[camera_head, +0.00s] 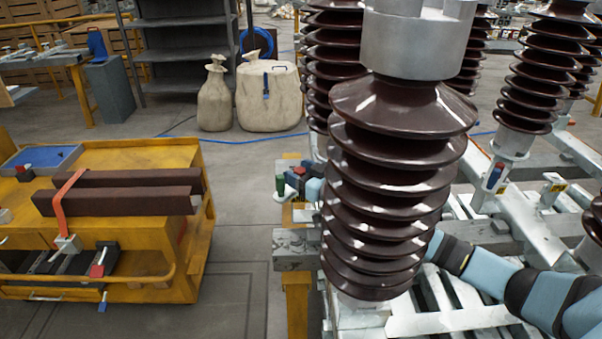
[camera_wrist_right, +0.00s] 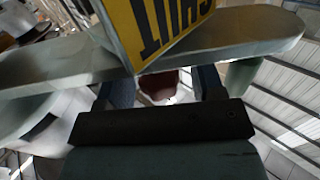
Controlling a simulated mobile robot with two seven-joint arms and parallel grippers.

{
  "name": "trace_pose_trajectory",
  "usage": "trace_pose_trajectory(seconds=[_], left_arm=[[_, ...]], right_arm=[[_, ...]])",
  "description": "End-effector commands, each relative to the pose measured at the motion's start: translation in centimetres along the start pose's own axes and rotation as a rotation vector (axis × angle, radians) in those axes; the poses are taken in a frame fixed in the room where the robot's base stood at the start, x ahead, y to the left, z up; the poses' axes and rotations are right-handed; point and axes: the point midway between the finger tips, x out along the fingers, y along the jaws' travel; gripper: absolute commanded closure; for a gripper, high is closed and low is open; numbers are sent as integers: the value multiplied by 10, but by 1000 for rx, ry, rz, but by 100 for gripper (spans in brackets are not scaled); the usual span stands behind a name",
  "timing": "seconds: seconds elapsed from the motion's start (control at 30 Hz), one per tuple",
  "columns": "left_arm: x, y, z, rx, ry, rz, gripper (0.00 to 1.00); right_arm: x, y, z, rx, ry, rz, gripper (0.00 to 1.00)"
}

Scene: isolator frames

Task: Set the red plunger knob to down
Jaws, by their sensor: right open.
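The red plunger knob (camera_wrist_right: 160,84) shows in the right wrist view between the two blue fingers of my right gripper (camera_wrist_right: 163,90). The fingers are apart, one on each side of the knob; I cannot tell whether they touch it. In the head view the red knob (camera_head: 299,170) is a small spot beside my right gripper (camera_head: 304,180), left of the large brown insulator. My right arm reaches there from the right, behind the insulator, which hides its middle. Whether the knob is up or down is not clear. My left gripper is not in view.
A green knob (camera_head: 280,185) stands just left of the gripper. A yellow label plate (camera_wrist_right: 165,25) and a grey metal bar (camera_wrist_right: 255,35) lie close to the fingers. The brown insulator (camera_head: 390,180) blocks the front. A yellow cart (camera_head: 190,260) stands at left, with clear floor between.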

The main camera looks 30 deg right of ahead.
Motion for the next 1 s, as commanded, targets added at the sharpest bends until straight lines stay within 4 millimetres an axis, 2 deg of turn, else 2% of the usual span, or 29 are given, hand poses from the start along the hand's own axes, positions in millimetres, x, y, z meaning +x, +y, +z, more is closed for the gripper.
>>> trace_pose_trajectory(seconds=[0.13,0.27,0.7,0.8,1.0], left_arm=[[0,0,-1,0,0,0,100],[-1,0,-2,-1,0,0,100],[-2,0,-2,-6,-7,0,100],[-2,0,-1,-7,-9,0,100],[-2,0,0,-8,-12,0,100]], right_arm=[[-7,0,1,1,-1,0,38],[-24,0,1,0,-2,0,38],[-108,0,1,1,-3,0,38],[-122,0,1,0,-2,0,38],[-136,0,0,0,-1,0,38]])
